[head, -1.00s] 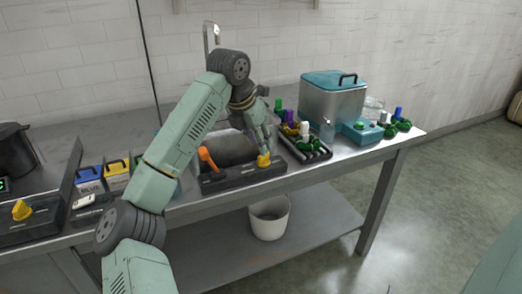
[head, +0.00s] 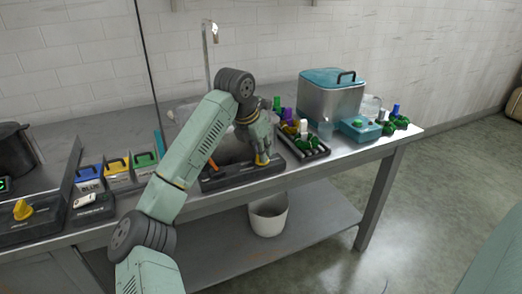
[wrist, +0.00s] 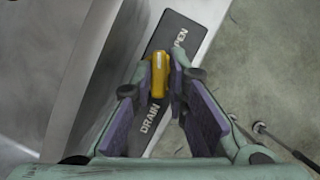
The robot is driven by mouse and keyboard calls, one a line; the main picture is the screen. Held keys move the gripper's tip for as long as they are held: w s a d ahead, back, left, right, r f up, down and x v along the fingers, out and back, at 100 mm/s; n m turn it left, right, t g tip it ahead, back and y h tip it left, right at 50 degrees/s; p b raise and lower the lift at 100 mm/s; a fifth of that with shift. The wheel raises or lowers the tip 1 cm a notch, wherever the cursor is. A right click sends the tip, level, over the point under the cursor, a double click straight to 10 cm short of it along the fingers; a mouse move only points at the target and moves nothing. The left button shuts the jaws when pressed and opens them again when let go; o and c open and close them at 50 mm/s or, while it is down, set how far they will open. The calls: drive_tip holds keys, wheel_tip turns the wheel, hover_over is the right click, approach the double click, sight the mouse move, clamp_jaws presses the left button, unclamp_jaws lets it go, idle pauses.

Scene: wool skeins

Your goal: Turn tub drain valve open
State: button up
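The yellow drain valve knob (wrist: 159,76) stands on a dark plate (wrist: 152,125) lettered DRAIN and OPEN. In the wrist view its grip lies upright in the picture, between the two words. My gripper (wrist: 161,78) has its purple-padded fingers drawn in on both sides of the knob, with hardly any gap showing. In the head view the knob (head: 262,159) sits at the right part of the plate along the table's front edge, with my gripper (head: 262,151) over it from above. The steel tub (head: 230,149) behind it is partly hidden by my arm.
An orange lever (head: 212,166) stands left of the knob on the same plate. A tray (head: 310,148) of coloured skeins lies close on the right. A teal-lidded container (head: 332,98) stands behind it. A white bucket (head: 268,217) is below.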

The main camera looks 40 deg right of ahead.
clamp_jaws()
drive_tip(key=shift+w+a+r+m+g+p, duration=0.15)
drive_tip(key=shift+m+p, duration=0.1)
drive_tip(key=shift+m, duration=0.2)
drive_tip(key=shift+w+m+g+p, duration=0.15)
drive_tip(key=shift+m+p, duration=0.1)
drive_tip(key=shift+m, duration=0.2)
drive_tip(key=m+g+p, duration=0.1)
drive_tip(key=m, duration=0.1)
drive_tip(key=shift+s+m, duration=0.1)
drive_tip(key=shift+m, duration=0.3)
drive_tip(key=shift+f+m+g+p, duration=0.2)
drive_tip(key=shift+m+g+p, duration=0.1)
drive_tip(key=shift+m, duration=0.2)
drive_tip(key=o, duration=0.5)
unclamp_jaws()
